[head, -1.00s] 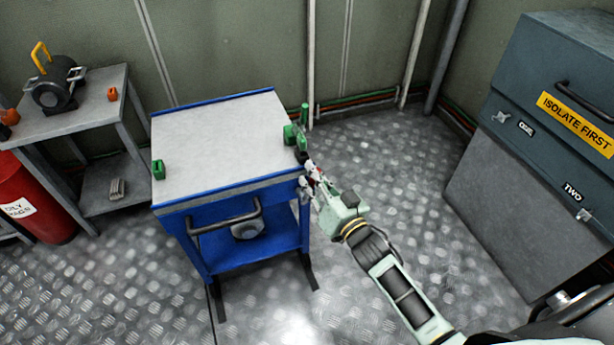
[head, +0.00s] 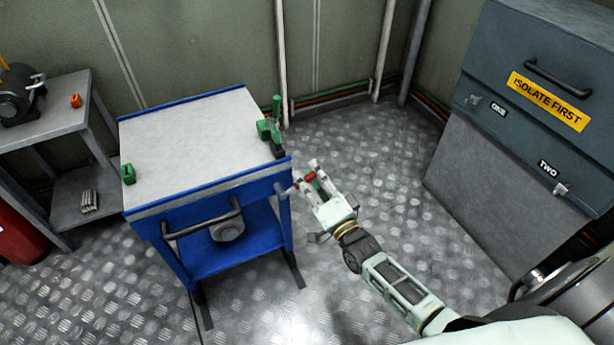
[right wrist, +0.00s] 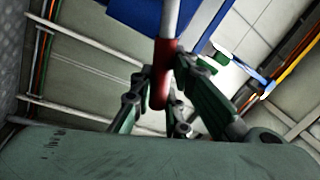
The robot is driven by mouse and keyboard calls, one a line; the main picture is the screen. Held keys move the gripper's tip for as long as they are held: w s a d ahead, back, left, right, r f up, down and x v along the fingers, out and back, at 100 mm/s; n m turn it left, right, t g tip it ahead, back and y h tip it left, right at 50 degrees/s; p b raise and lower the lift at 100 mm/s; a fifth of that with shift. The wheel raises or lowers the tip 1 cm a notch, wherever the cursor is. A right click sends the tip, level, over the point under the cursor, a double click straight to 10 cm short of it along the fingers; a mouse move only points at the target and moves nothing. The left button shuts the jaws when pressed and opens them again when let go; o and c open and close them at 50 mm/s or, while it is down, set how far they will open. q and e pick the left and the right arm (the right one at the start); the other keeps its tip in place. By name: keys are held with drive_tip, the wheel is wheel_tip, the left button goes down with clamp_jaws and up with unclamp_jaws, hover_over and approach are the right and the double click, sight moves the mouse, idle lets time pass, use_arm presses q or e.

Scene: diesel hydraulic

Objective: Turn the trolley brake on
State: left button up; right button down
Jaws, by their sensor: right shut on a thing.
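The trolley (head: 205,196) is blue with a grey top and stands left of centre in the head view. A lever with a red grip (head: 309,176) and a pale rod sticks out from its right side, near the front corner. My right gripper (head: 312,174) is shut on the red grip, just off that side. In the right wrist view the red grip (right wrist: 163,78) sits between my fingers, which partly hide it. My left gripper is out of view.
A green clamp-like part (head: 268,132) and a small green block (head: 128,173) are on the trolley top. A grey bench (head: 60,124) stands left. A dark cabinet (head: 520,60) stands right. Patterned floor is clear between trolley and cabinet.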

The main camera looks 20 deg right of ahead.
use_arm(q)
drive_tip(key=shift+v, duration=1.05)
use_arm(e)
drive_tip(key=shift+d+f+m, duration=0.2)
drive_tip(key=shift+f+m, duration=0.25)
drive_tip(key=shift+m, duration=0.15)
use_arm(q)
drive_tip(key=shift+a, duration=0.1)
use_arm(e)
drive_tip(key=c, duration=1.7)
unclamp_jaws()
drive_tip(key=s, duration=0.4)
drive_tip(key=s+f, duration=0.1)
drive_tip(key=s, duration=0.3)
drive_tip(key=s+d+f, duration=0.1)
drive_tip(key=s, duration=0.2)
drive_tip(key=shift+s, duration=0.4)
drive_tip(key=shift+f, duration=0.1)
